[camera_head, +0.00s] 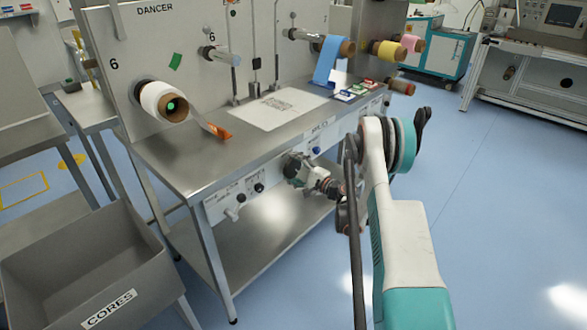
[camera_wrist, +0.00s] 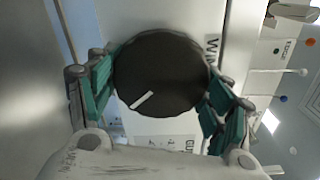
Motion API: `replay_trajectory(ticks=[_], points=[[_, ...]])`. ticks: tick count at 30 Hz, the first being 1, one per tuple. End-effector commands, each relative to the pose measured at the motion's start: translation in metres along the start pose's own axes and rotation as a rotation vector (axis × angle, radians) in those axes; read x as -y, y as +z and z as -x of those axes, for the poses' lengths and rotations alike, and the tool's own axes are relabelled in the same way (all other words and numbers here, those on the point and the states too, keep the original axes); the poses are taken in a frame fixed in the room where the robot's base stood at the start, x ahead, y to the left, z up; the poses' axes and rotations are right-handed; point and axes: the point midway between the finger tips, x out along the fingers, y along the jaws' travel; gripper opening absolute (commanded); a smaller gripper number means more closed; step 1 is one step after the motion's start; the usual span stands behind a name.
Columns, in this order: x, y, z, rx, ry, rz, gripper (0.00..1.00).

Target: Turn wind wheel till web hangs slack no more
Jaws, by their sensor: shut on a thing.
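The wind wheel (camera_wrist: 165,70) is a round black knob with a white pointer line, which points to the lower left in the wrist view. Part of a "WIN" label shows beside it. My gripper (camera_wrist: 158,92) has its teal-padded fingers on both sides of the wheel and is shut on it. In the head view my gripper (camera_head: 300,170) is at the front panel under the bench top, and it hides the wheel. A blue web (camera_head: 326,60) hangs from a roll at the back right. A white roll (camera_head: 160,100) at left has a strip with an orange end. I cannot tell how slack the web is.
The steel bench top (camera_head: 190,160) holds a printed sheet (camera_head: 285,112) and small coloured cards (camera_head: 355,90). Other knobs (camera_head: 240,198) sit left on the panel. A grey bin marked CORES (camera_head: 85,250) stands at front left. The blue floor at right is clear.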

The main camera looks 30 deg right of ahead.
Motion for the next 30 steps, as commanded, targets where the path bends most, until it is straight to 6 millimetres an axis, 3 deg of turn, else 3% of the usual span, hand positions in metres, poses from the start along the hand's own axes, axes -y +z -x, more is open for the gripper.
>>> replay_trajectory(ticks=[13,14,16,30], points=[[-0.0006,-0.0006,0.0004,-0.001,0.001,-0.010,0.49],[-0.0006,-0.0006,0.0004,-0.001,0.001,-0.010,0.75],[-0.0006,-0.0006,0.0004,-0.001,0.001,-0.010,0.91],[-0.0001,-0.0006,0.0033,-0.001,0.000,-0.010,0.94]])
